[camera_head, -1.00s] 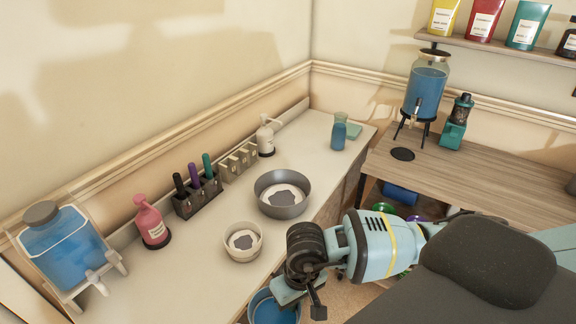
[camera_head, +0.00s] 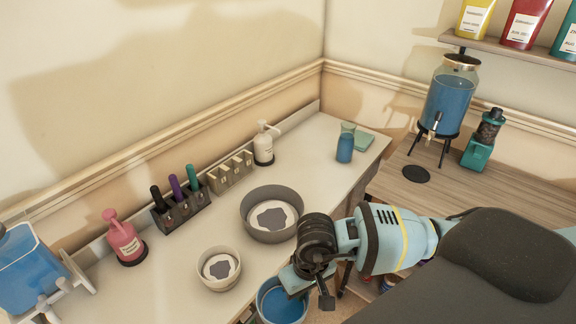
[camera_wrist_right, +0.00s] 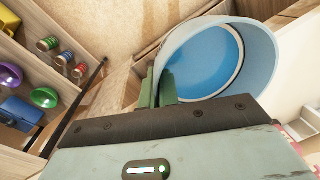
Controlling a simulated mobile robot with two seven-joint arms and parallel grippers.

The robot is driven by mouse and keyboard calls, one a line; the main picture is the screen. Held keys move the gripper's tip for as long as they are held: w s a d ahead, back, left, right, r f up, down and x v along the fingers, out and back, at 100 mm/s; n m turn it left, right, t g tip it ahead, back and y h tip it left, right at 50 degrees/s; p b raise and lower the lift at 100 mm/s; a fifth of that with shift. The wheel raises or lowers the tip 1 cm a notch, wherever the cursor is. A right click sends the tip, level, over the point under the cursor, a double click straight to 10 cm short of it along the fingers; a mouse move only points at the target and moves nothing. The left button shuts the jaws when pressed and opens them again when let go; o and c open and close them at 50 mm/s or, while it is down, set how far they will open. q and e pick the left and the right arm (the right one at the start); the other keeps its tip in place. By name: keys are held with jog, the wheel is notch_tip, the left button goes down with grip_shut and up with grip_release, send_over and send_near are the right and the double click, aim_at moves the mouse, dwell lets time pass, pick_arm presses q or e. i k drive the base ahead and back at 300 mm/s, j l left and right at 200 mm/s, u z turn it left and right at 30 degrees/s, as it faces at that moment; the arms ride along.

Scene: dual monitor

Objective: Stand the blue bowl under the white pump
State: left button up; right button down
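The white pump (camera_head: 264,145) stands upright on a dark base at the back of the white counter, its spout to the upper right. The blue bowl (camera_head: 268,313) is at the bottom of the head view, by the counter's front edge; its lower part is cut off. My right gripper (camera_head: 300,287) is shut on the bowl's rim. In the right wrist view the bowl (camera_wrist_right: 262,52) is at upper right, with the green fingers (camera_wrist_right: 163,88) at its wall. The bowl is well in front of the pump. My left gripper is not in view.
A blue-filled carafe (camera_head: 345,149) stands right.

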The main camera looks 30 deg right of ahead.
aim_at(283, 170)
jog(key=l, duration=0.4)
jog(key=i+l, duration=0.15)
jog(key=l, duration=0.25)
jog(key=i+l, duration=0.2)
jog(key=i, duration=0.35)
jog(key=j+u, duration=0.05)
